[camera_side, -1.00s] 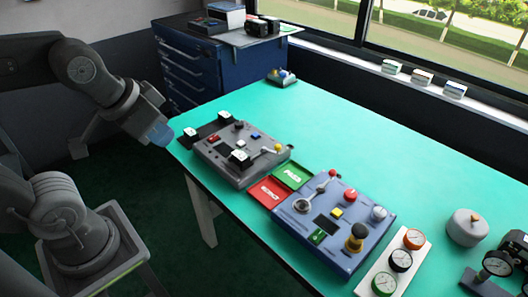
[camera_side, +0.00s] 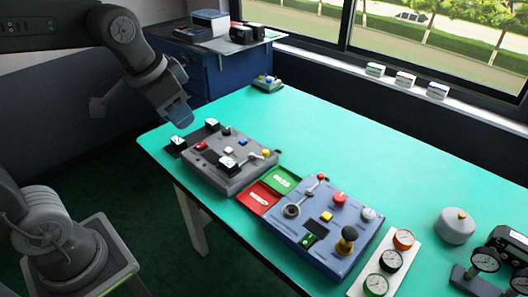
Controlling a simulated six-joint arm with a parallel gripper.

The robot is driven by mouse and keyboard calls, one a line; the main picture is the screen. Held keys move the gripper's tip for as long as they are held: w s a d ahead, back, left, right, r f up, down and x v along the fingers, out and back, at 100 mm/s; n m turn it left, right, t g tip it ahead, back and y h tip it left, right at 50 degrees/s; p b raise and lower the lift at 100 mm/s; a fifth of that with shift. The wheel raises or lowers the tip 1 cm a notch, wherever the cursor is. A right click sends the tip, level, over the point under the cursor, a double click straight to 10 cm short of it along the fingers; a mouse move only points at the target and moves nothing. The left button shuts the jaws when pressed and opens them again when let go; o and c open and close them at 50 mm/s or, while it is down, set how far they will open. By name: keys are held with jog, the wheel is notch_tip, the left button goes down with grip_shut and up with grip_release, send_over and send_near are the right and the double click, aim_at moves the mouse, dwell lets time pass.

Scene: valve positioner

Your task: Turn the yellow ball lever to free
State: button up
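The lever with the yellow ball (camera_side: 265,153) is on the right side of the grey panel box (camera_side: 222,182). Its metal arm slants to the ball near the box's right edge. A white block with dark markings (camera_side: 227,164) stands near the lever's lower left. My gripper (camera_side: 182,118) hangs above the table's far left corner, up and left of the grey box, apart from the lever. Its bluish fingers point down; whether they are open or shut is too small to tell.
A green plate (camera_side: 287,178) and red plate (camera_side: 259,197) lie between the grey box and a blue panel box (camera_side: 325,262). That box has a red-ball lever (camera_side: 321,177) and several knobs. Gauges (camera_side: 391,260) stand at right. The table's back middle (camera_side: 330,135) is clear.

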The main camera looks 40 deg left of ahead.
jog(key=shift+o, duration=0.7)
jog(key=w+m+g, duration=0.1)
jog(key=w+m, duration=0.1)
jog(key=w, duration=0.5)
jog(key=shift+a, duration=0.3)
jog(key=m+g, duration=0.3)
jog(key=m, duration=0.4)
send_over(265, 151)
notch_tip(265, 151, down, 16)
notch_tip(265, 151, down, 13)
jog(key=shift+r, duration=0.1)
grip_shut()
